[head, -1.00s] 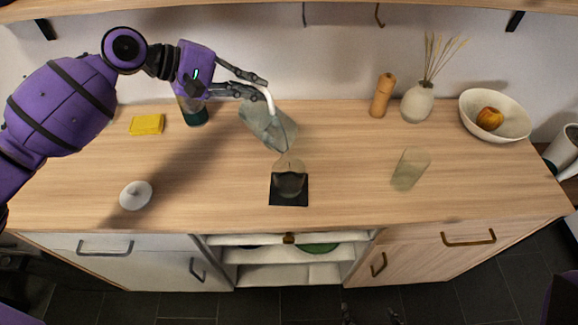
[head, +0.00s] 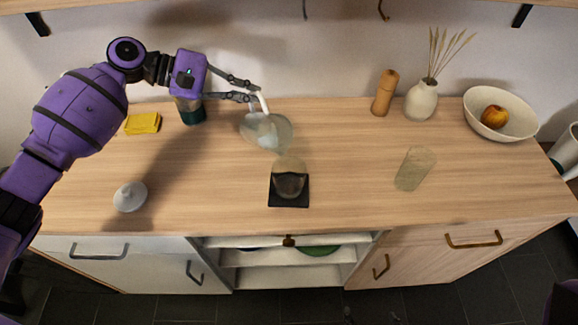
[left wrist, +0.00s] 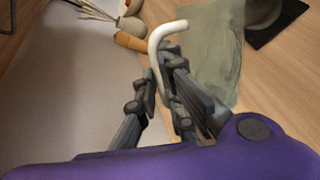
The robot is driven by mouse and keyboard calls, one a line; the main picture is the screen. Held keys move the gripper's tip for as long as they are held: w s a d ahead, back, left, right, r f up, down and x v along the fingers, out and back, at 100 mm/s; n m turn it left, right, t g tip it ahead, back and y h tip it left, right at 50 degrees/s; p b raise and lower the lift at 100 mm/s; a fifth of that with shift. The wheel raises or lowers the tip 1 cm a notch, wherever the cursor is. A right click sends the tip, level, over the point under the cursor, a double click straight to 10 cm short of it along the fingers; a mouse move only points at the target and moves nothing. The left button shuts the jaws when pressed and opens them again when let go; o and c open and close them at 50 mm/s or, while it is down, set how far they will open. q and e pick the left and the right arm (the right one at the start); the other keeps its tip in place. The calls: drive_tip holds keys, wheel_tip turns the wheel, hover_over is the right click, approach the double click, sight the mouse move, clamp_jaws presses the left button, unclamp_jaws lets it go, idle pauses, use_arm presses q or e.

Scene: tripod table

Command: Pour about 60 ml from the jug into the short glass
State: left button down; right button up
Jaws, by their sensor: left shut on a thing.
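The clear jug (head: 266,132) is held in the air above the table, behind and slightly left of the short glass (head: 289,181). My left gripper (head: 256,92) is shut on the jug's white handle; the left wrist view shows the fingers (left wrist: 160,88) at the handle (left wrist: 166,34) and the jug's greenish body (left wrist: 212,50) beyond. The short glass stands upright on a dark square coaster (head: 290,203). How much liquid it holds is hard to tell. My right gripper is out of view.
A tall glass (head: 415,168) stands to the right. A white lidded piece (head: 130,196), a yellow sponge (head: 143,123) and a dark green container (head: 192,111) are at left. A wooden mill (head: 384,93), a reed vase (head: 421,101) and a fruit bowl (head: 500,115) line the back right.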

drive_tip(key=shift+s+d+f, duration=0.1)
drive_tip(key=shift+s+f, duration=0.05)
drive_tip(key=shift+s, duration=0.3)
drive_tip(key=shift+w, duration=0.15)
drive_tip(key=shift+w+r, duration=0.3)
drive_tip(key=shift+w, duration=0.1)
use_arm(q)
drive_tip(key=shift+w, duration=0.15)
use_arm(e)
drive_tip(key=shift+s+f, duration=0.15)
